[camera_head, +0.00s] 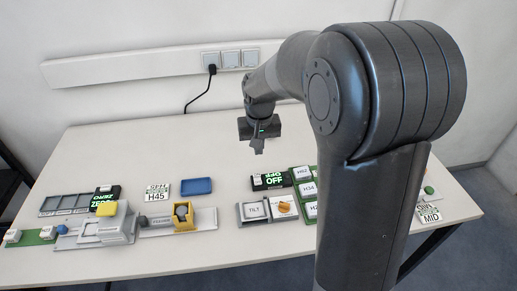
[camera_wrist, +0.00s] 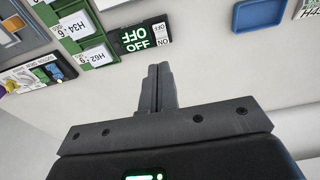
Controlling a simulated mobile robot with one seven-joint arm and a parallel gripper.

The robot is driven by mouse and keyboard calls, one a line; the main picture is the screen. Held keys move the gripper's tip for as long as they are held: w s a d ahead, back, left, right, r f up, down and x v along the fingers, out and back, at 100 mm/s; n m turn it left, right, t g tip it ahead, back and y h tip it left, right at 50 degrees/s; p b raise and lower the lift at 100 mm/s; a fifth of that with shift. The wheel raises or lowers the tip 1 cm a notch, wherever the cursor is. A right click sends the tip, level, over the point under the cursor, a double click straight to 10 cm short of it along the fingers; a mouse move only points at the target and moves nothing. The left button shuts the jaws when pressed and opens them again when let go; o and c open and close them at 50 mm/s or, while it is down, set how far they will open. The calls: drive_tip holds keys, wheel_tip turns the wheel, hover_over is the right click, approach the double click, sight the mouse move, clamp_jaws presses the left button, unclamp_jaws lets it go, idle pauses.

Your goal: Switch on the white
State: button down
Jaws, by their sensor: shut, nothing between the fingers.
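The task names only something white. A black display (camera_head: 268,181) reads OFF in green and stands at the middle of the table. In the wrist view the same display (camera_wrist: 135,38) appears upside down, and a small white piece with dark lettering (camera_wrist: 162,34) sits at its end. My gripper (camera_head: 258,149) is shut and empty, in the air above the back of the table. In the wrist view its closed fingers (camera_wrist: 159,70) point towards the display, apart from it. My arm hides part of the table's right side.
Green holders with labelled white cards (camera_head: 308,188) stand beside the display. A grey unit (camera_head: 255,210) with an orange knob (camera_head: 284,207) lies in front. A blue tray (camera_head: 197,186) and a grey machine (camera_head: 115,224) are to the left. The table's back half (camera_head: 150,145) is clear.

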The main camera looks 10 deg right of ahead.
sight(257, 174)
drive_tip(key=shift+w, duration=0.1)
drive_tip(key=shift+w+r+t, duration=0.1)
drive_tip(key=shift+w+t, duration=0.3)
drive_tip(key=shift+w, duration=0.2)
drive_tip(key=f, duration=0.4)
drive_tip(key=w+f, duration=0.1)
drive_tip(key=f, duration=0.4)
drive_tip(key=w+f, duration=0.1)
drive_tip(key=f, duration=0.3)
drive_tip(key=shift+w+f, duration=0.2)
drive_tip(key=shift+f, duration=0.2)
